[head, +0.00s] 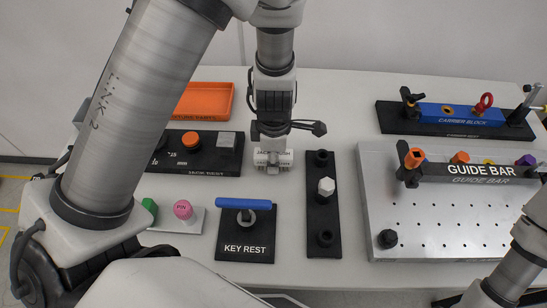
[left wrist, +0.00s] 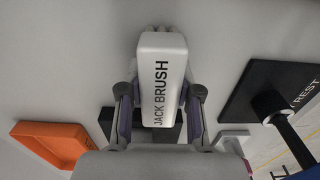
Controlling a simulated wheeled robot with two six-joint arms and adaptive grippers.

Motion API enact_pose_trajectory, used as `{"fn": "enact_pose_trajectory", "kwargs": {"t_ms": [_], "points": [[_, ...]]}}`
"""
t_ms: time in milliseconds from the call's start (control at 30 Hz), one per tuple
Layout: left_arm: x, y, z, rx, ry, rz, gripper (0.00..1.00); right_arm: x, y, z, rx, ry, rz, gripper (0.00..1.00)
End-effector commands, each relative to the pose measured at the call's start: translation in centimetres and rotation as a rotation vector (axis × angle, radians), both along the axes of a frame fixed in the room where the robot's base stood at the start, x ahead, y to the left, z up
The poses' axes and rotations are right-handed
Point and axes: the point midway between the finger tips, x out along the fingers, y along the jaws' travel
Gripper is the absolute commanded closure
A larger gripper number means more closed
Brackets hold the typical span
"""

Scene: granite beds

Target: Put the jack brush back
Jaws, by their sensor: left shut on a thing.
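The jack brush (left wrist: 162,85) is a white block with black lettering. In the left wrist view it sits between the two fingers of my left gripper (left wrist: 158,118), which is shut on it. In the head view the same gripper (head: 273,132) points down over the table, with the lower part of the brush (head: 272,160) showing under it. The gripper hides the upper part of the brush. I cannot tell whether the brush touches the table. My right arm shows at the lower right of the head view, but its gripper is out of frame.
A black rail (head: 323,225) with a white post stands right of the brush. The key rest (head: 246,252) holds a blue-handled key in front. A black block base (head: 215,167) and an orange tray (head: 208,98) are left. A metal plate (head: 440,225) with the guide bar (head: 478,172) lies right.

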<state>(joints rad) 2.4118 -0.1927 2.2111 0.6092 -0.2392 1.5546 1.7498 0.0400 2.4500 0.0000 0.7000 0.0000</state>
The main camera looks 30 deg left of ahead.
Motion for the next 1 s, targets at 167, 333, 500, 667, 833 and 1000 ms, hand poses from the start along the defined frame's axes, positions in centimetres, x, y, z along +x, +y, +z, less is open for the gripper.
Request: {"fn": "enact_pose_trajectory", "kwargs": {"t_ms": [167,333,500,667,833,1000], "points": [[0.0,0.0,-0.3,0.0,0.001,0.0,1.0,0.0,0.0,-0.2,0.0,0.0,0.0,1.0],[0.0,0.0,-0.2,0.0,0.001,0.0,0.42,0.0,0.0,-0.1,0.0,0.0,0.0,1.0],[0.0,0.0,-0.2,0.0,0.001,0.0,0.42,0.0,0.0,-0.1,0.0,0.0,0.0,1.0],[0.0,0.0,0.9,0.0,-0.001,-0.003,0.42,0.0,0.0,0.4,0.0,0.0,0.0,1.0],[0.1,0.0,4.7,-0.001,-0.005,-0.002,0.42,0.0,0.0,1.4,0.0,0.0,0.0,1.0],[0.2,-0.1,9.0,-0.001,-0.005,-0.001,0.42,0.0,0.0,1.9,0.0,0.0,0.0,1.0]]}}
